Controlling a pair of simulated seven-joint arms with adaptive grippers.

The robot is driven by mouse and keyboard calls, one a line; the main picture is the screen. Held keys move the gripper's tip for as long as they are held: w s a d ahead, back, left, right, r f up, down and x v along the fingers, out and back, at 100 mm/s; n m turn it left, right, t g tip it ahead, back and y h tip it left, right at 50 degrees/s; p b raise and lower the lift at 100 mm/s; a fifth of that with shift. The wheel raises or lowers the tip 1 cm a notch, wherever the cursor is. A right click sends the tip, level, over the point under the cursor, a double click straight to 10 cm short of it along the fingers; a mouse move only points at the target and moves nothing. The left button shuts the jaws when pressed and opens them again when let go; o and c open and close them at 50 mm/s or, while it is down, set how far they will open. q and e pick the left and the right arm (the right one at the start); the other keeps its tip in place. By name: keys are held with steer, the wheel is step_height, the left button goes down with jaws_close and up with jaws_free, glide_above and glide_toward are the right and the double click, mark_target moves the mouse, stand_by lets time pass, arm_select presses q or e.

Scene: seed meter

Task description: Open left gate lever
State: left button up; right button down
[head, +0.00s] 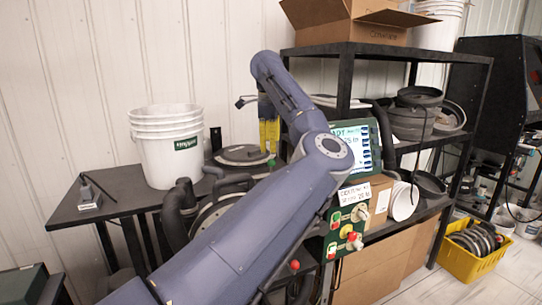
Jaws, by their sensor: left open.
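My left arm crosses the middle of the head view. Its left gripper (247,101) shows as a small dark part at the end of the wrist, partly hidden behind the arm, and it is open. Just below and right of it stands a yellow part (268,133) with a green base. The control box (348,229) has red, green and yellow knobs and a white label. A small red ball knob (295,265) shows low beside my forearm. I cannot tell which part is the left gate lever; my arm covers much of the machine. My right gripper is not in view.
A dark bench (110,190) carries stacked white buckets (168,150). A lit screen (357,146) stands right of my elbow. A black shelf (400,50) with boxes and dark pans fills the right. A yellow crate (470,262) stands on the floor at the right.

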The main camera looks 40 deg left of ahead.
arm_select(q)
steer(key=shift+s+d+r, duration=0.1)
steer(key=shift+s+r, duration=0.1)
steer(key=shift+r, duration=0.8)
steer(key=shift+s+d+r, duration=0.1)
steer(key=shift+s+r, duration=0.05)
steer(key=shift+r, duration=0.85)
